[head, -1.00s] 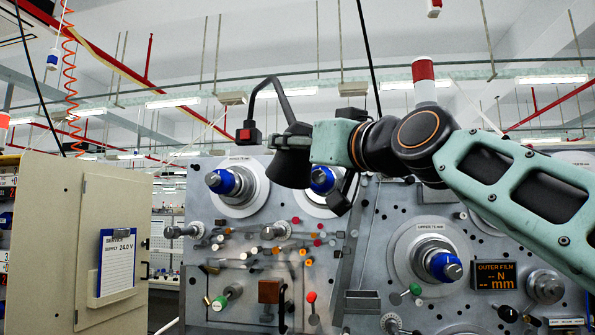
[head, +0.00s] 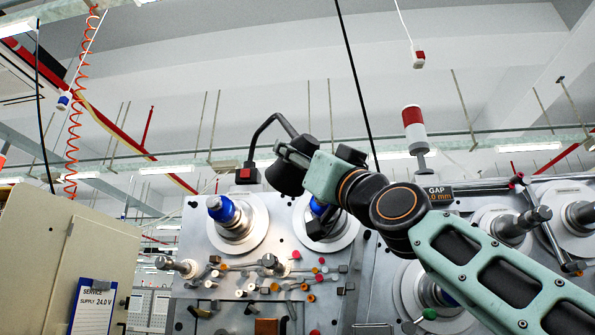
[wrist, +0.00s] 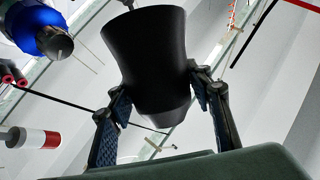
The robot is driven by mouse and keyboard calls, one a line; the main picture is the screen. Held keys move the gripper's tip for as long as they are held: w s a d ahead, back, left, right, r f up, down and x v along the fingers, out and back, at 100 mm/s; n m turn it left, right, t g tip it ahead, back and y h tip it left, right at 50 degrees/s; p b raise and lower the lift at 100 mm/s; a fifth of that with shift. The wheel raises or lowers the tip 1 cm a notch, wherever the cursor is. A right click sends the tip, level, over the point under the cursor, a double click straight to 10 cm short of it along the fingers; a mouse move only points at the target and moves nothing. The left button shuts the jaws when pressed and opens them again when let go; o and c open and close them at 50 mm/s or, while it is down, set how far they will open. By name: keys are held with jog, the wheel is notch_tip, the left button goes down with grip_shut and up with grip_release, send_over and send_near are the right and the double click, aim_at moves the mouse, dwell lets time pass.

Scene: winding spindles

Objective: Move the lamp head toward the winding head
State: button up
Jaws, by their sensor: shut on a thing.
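The lamp head (head: 284,178) is a black cone on a thin, curved black arm that rises from a black base with a red button (head: 247,174). It hangs in front of the grey machine, between two blue-tipped spindles. My gripper (wrist: 158,92) is shut on the lamp head, one finger on each side of the cone, as the wrist view shows (wrist: 147,55). In the head view, the lamp head and my wrist partly hide the fingers. The left blue spindle (head: 223,210) is in clear view; the other (head: 318,207) is partly hidden behind my gripper. I cannot tell which is the winding head.
The machine face (head: 285,245) carries several small coloured knobs below the lamp. A red-and-white beacon (head: 413,130) stands behind my arm, by a GAP display (head: 438,193). A beige cabinet (head: 60,250) stands at left. Above is mostly open.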

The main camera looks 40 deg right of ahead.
jog(key=shift+b, duration=0.3)
dwell(0.4)
jog(key=o, duration=1.7)
jog(key=v, duration=1.2)
jog(key=shift+w+f, duration=0.15)
